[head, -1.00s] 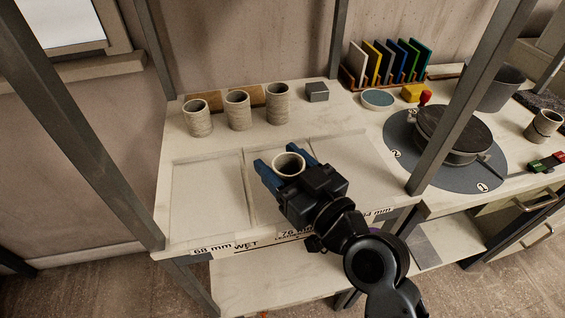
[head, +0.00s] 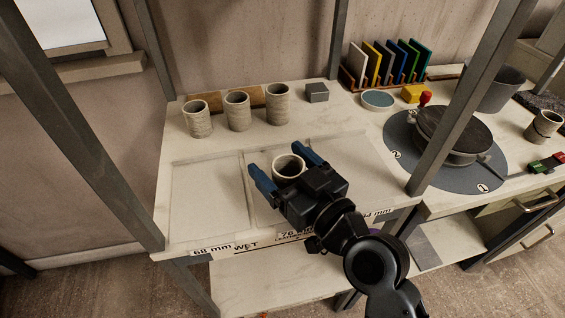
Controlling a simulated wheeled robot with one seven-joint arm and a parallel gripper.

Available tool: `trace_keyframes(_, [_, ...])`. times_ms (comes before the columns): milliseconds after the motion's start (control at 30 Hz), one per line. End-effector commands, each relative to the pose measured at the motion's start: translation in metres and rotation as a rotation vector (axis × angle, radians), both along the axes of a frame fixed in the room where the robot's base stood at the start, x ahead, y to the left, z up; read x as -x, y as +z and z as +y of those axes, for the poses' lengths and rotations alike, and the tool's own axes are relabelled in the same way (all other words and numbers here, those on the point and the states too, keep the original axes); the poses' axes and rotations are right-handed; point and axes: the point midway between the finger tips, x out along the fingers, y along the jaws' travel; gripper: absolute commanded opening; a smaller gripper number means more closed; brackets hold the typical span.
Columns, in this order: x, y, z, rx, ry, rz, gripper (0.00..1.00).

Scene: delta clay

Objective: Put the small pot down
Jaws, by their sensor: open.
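The small pot (head: 288,165) is a pale clay cylinder with a dark inside. It stands upright in the middle marked section of the shelf board (head: 207,205). My gripper (head: 286,166) reaches in from the lower right with its blue fingers spread, one on each side of the pot. A gap shows between the fingers and the pot. The pot's lower part is hidden behind the gripper body.
Three taller clay pots (head: 237,112) stand in a row behind, with a grey block (head: 316,92) to their right. Dark shelf posts (head: 462,100) rise at the sides. A turntable (head: 453,135) stands at right. The left section is bare.

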Motion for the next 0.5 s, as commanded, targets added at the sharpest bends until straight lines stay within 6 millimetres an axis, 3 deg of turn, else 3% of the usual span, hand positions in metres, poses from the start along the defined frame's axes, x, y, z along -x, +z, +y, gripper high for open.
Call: trace_keyframes(500, [0.073, -0.002, -0.058, 0.000, -0.001, 0.001, 0.85])
